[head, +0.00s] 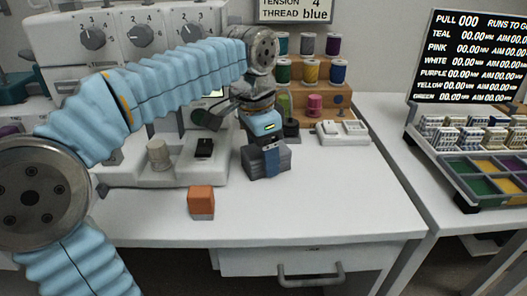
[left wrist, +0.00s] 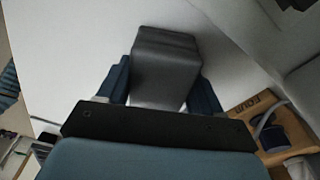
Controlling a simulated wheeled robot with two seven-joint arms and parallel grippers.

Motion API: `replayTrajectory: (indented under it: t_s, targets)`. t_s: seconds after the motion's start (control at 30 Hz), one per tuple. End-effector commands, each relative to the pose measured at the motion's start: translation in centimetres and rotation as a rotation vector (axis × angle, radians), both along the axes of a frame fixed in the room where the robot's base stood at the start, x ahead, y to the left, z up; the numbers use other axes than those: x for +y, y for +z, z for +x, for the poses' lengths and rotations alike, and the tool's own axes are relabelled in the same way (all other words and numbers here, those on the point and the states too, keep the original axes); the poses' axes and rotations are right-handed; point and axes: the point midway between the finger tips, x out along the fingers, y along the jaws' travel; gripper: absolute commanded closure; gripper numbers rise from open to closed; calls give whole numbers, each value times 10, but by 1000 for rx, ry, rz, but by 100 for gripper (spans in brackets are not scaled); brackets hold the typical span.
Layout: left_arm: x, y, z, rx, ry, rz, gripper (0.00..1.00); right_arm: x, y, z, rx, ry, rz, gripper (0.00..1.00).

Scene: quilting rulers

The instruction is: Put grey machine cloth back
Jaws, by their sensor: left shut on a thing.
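The grey machine cloth (head: 279,162) is a dark grey folded block at the middle of the white table, beside the sewing machine. My left gripper (head: 271,156) reaches down over it from above, with a blue finger against its near side. In the left wrist view the cloth (left wrist: 166,62) sits between the two blue fingers of the left gripper (left wrist: 162,90), which is shut on it. I cannot tell whether the cloth rests on the table or is just above it. My right gripper is not in view.
The sewing machine (head: 150,172) stands left of the cloth. An orange and grey block (head: 201,201) lies nearer the front. A wooden spool rack (head: 335,104) and a white switch box (head: 341,131) stand behind. The table's (head: 340,200) front right is clear.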

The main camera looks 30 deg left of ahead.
Motion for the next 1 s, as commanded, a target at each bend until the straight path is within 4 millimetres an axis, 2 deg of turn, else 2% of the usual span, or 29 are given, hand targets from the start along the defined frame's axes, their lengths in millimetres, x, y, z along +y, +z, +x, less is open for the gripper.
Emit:
replayTrajectory:
  t_s: [0.03,0.2,0.57,0.67,1.0]
  targets:
    - [0,-2,0,0,0,0,33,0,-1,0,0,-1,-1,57]
    - [0,-1,0,0,0,0,9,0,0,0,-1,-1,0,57]
    - [0,4,1,-3,0,-1,9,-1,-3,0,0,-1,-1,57]
    - [1,24,-1,-4,-1,-1,9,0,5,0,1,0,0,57]
    - [0,108,-7,-4,-1,-1,9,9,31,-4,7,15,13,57]
